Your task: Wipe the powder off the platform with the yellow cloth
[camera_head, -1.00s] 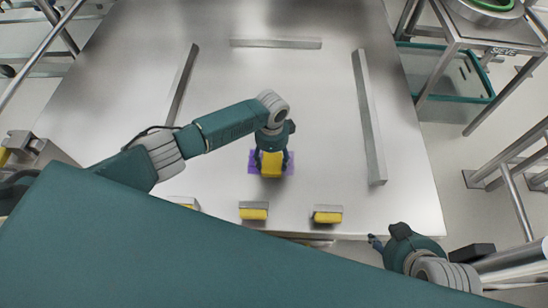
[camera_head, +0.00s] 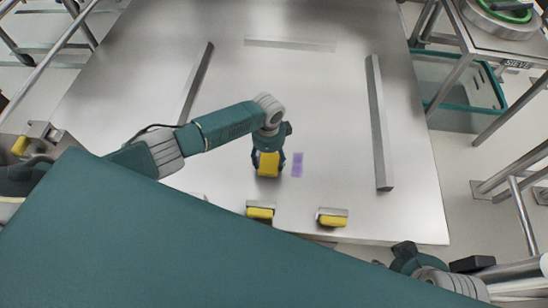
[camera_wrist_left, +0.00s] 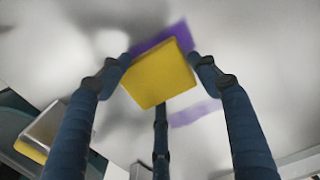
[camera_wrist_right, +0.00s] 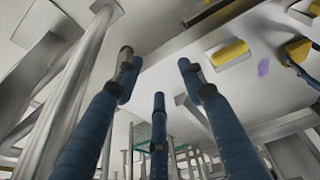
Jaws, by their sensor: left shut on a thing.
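My left gripper (camera_head: 268,158) is shut on the yellow cloth (camera_head: 268,166), which looks like a thick yellow block. It is low over the platform (camera_head: 330,105); the picture does not settle whether it touches. A pale purple powder patch (camera_head: 297,164) lies just right of the cloth. In the left wrist view the cloth (camera_wrist_left: 162,75) sits between the fingertips, with darker purple along its upper edge and a separate pale powder patch (camera_wrist_left: 197,113) at its lower right. My right gripper (camera_wrist_right: 156,68) is open and empty, beyond the platform's near edge.
Metal bars (camera_head: 380,125) (camera_head: 196,82) (camera_head: 290,44) frame the middle of the platform. Two grey-and-yellow blocks (camera_head: 260,211) (camera_head: 332,217) stand near the front edge. A sieve table (camera_head: 500,35) and a teal bin (camera_head: 460,90) are at the right.

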